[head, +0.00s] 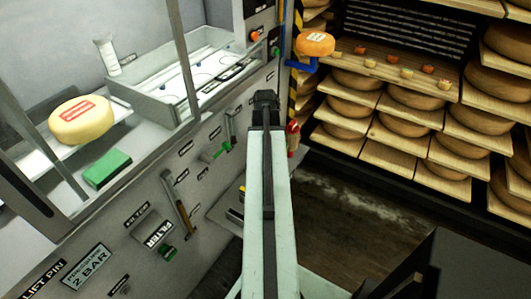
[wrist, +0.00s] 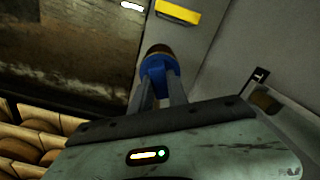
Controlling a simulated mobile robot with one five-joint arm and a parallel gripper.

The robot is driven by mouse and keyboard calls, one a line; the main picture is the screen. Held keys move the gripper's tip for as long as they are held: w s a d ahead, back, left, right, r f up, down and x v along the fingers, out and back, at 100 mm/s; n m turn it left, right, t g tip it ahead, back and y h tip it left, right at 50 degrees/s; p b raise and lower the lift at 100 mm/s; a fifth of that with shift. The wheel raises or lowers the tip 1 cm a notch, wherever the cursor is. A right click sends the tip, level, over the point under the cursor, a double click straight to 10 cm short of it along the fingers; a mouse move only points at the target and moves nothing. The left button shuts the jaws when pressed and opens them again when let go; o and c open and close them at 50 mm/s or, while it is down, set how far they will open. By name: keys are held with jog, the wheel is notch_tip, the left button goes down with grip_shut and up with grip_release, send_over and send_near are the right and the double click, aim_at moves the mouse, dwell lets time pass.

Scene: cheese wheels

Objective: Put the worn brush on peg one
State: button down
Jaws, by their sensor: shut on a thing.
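In the wrist view my gripper (wrist: 158,82) is shut on a blue brush-like thing (wrist: 157,60) with a dark brown rounded end. Most of it is hidden by the fingers and wrist, and I cannot tell how worn it is. In the head view the end of my arm (head: 265,100) is seen from behind, in front of the grey panel; the fingers and held thing are hidden there. Hanging on the panel (head: 150,195) are a green-headed tool (head: 217,152) and a wooden-handled tool (head: 180,207). The small peg labels are unreadable, so peg one cannot be picked out.
A sink-like tray (head: 190,75), a cheese wheel (head: 82,120) and a green block (head: 107,167) are on the left counter. Cheese shelves (head: 390,130) fill the right. A yellow block (wrist: 178,12) shows in the wrist view.

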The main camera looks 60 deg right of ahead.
jog(key=shift+f+b, duration=0.3)
jog(key=shift+f, duration=0.1)
jog(key=c, duration=1.2)
grip_release()
jog(key=shift+r, duration=0.1)
notch_tip(320, 180, up, 8)
jog(key=p, duration=0.8)
